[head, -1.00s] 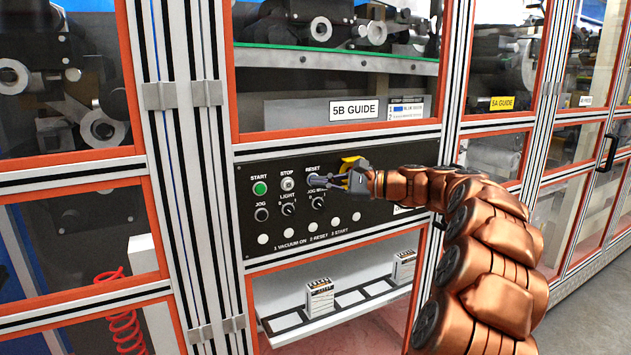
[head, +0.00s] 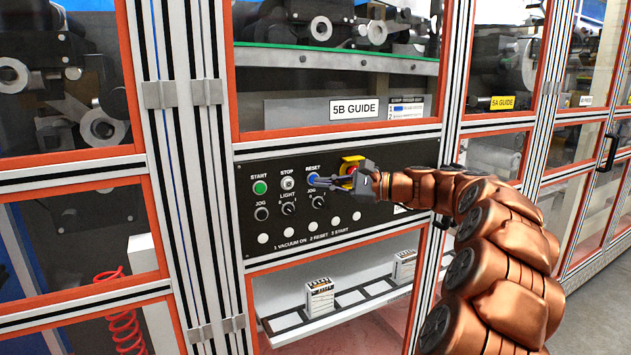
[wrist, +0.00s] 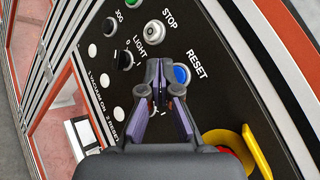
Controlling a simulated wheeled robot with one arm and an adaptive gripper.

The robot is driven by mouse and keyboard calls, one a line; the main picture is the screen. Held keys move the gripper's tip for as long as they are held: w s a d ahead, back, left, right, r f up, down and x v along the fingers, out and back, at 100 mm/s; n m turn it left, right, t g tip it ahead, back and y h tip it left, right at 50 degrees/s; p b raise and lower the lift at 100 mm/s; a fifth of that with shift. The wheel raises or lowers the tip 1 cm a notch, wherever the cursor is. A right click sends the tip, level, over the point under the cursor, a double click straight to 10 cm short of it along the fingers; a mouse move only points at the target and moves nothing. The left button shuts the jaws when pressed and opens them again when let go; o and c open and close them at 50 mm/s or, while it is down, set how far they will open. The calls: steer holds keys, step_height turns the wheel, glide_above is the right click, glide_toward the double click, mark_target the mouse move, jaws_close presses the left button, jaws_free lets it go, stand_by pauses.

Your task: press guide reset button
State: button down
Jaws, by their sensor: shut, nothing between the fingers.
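The black control panel (head: 350,222) of the 5B guide bears a blue RESET button (head: 312,177) in its upper row. My gripper (head: 316,183) is shut and empty, with its fingertips at the lower right edge of that button in the head view. In the wrist view, the blue RESET button (wrist: 181,75) shows just right of my fingertips (wrist: 160,78), partly covered by them. I cannot tell whether the fingertips touch the button or the panel.
A green START button (head: 260,188) and a STOP button (head: 287,184) are left of RESET. A red emergency button with a yellow guard (head: 350,162) is close on the right, partly behind my gripper. JOG and LIGHT controls (head: 288,209) are below. A shelf (head: 345,322) juts out underneath.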

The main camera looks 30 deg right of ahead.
steer(key=shift+s+a+b, duration=0.2)
steer(key=shift+s+b, duration=0.25)
steer(key=shift+s, duration=2)
steer(key=s+a+f+n+g, duration=0.2)
steer(key=a+f+n+g, duration=0.1)
steer(key=a, duration=0.7)
steer(key=s+a+f+n+g, duration=0.2)
steer(key=a+f+g, duration=0.15)
steer(key=a, duration=0.55)
steer(key=s+a+f+n+g+h, duration=0.2)
steer(key=s+a+f+n+g, duration=0.3)
steer(key=s+a, duration=0.4)
steer(key=s+a+f+n+g+h, duration=0.2)
steer(key=s+a+f+n+h, duration=0.15)
steer(key=s+f, duration=0.7)
steer(key=s+d+f+n+h, duration=0.2)
steer(key=s+d, duration=0.1)
steer(key=s, duration=0.3)
steer(key=s+d+f+n+g+h, duration=0.1)
steer(key=s+d+f+n+h, duration=0.1)
steer(key=s, duration=0.4)
steer(key=shift+s+d+h, duration=0.15)
steer(key=shift+d+h, duration=0.7)
steer(key=shift+d, duration=0.25)
